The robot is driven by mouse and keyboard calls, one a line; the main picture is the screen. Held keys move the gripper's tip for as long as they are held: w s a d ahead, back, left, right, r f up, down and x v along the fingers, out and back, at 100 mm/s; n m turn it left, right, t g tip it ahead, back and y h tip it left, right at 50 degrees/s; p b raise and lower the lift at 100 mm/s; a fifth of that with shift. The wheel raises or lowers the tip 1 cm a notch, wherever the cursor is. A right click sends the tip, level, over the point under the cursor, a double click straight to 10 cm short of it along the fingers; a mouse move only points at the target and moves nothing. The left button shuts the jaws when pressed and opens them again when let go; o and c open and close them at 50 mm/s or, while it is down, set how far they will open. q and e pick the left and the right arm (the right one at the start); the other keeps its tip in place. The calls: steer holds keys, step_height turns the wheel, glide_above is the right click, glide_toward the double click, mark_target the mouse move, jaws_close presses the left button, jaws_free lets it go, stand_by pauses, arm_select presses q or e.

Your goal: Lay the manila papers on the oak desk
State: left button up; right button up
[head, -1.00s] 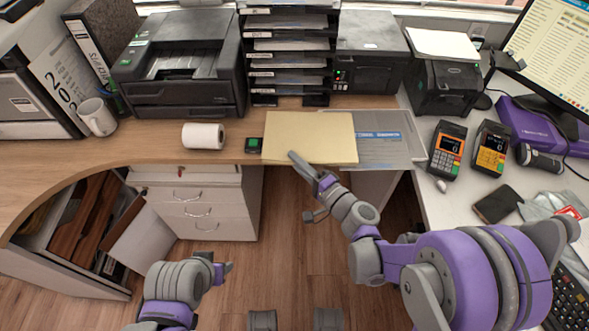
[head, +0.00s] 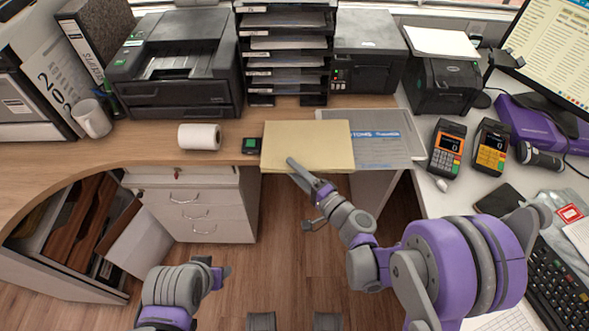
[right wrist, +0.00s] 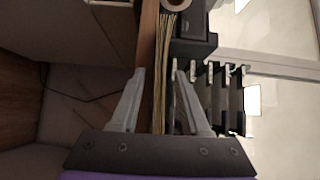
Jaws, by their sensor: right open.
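The manila papers (head: 308,143) are a pale yellow stack lying flat on the oak desk (head: 165,140). Their near edge sticks out a little past the desk's front edge. My right gripper (head: 305,178) is open at that near edge, one finger lying over the top of the stack. In the right wrist view the stack (right wrist: 158,95) shows edge-on between the spread fingers, with a gap on the left side. My left gripper (head: 222,273) is low in front of the desk, away from the papers; its fingers are too small to judge.
A grey mailer (head: 388,140) lies right of the papers, partly under them. A small black device (head: 251,146) and a paper roll (head: 200,137) are to the left. Letter trays (head: 287,70) and a printer (head: 175,65) stand behind. Card terminals (head: 447,149) are on the white counter.

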steer(key=v, duration=1.2)
steer(key=s+f+n+g+h, duration=0.3)
steer(key=s+n+g+h, duration=0.1)
steer(key=s+n+g, duration=0.25)
steer(key=s+d+n+g+h, duration=0.2)
steer(key=s+d+n+h, duration=0.1)
steer(key=s+d+h, duration=0.4)
steer(key=s+d, duration=0.2)
steer(key=s, duration=0.1)
steer(key=shift+d+r+h, duration=0.15)
steer(key=shift+d+h, duration=0.2)
steer(key=shift+h, duration=0.05)
steer(key=shift+g, duration=0.25)
